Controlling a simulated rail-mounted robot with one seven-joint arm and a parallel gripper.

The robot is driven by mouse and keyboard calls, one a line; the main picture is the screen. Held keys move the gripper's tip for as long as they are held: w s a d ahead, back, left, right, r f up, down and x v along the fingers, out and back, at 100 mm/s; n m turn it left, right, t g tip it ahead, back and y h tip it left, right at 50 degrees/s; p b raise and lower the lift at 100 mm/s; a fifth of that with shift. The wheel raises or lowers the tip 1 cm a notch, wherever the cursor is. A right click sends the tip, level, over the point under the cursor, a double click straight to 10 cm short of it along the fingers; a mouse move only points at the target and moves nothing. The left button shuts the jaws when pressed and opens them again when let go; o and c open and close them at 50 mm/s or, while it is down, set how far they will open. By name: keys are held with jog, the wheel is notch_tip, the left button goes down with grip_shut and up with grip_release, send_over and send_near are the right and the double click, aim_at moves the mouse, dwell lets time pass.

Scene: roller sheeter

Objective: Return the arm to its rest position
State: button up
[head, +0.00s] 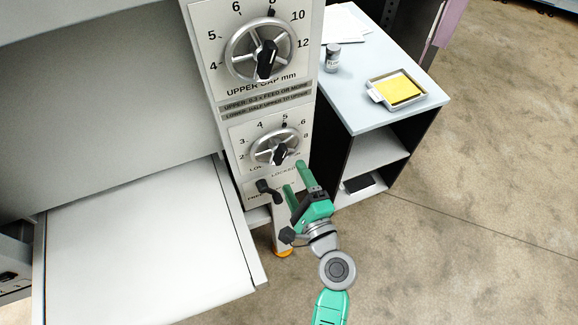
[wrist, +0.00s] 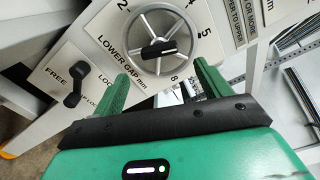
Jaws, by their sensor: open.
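My green gripper (head: 295,181) is in front of the machine's control column in the head view, just below the lower gap dial (head: 275,148). Its two fingers are apart with nothing visible between them. In the wrist view the open fingers of my gripper (wrist: 160,88) point toward the column, and the lower gap handwheel (wrist: 158,45) with its black knob stands beyond them. A black locking lever (head: 268,190) is left of the fingers; it also shows in the wrist view (wrist: 74,88) by the word FREE. I cannot tell whether a finger touches the panel.
The upper gap dial (head: 262,52) is higher on the column. A pale sheet table (head: 140,250) lies at left. A side cabinet (head: 385,105) at right bears a small jar (head: 333,57), papers and a tray (head: 376,94) with a yellow pad. Open floor (head: 480,200) is at right.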

jog(key=shift+v, duration=1)
